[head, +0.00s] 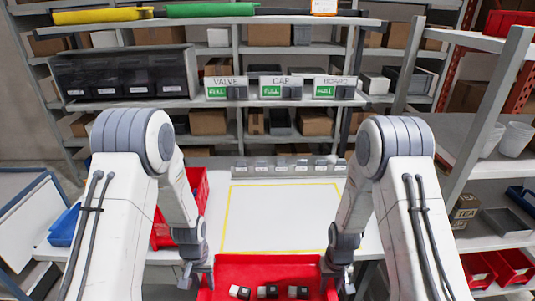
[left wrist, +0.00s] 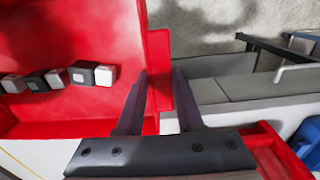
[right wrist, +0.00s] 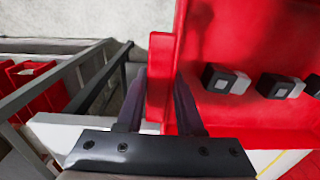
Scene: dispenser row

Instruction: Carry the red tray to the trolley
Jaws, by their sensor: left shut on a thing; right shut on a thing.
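The red tray (head: 268,264) is at the bottom middle of the head view, at the near side of the table, partly cut off by the frame. Three small black, grey and white blocks (head: 268,292) sit in a row in it. My left gripper (head: 203,272) is shut on the tray's left wall, which stands between the fingers in the left wrist view (left wrist: 158,75). My right gripper (head: 336,272) is shut on the right wall, as the right wrist view (right wrist: 160,75) shows. A blue-edged frame with pale panels (head: 28,205) at the far left looks like the trolley.
A white work surface with a yellow outline (head: 282,215) lies clear beyond the tray. A second red bin (head: 194,195) and a blue bin (head: 62,228) stand at left. Shelves with dispensers labelled VALVE, CAP and BOARD (head: 280,86) stand behind. A rack (head: 490,125) stands at right.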

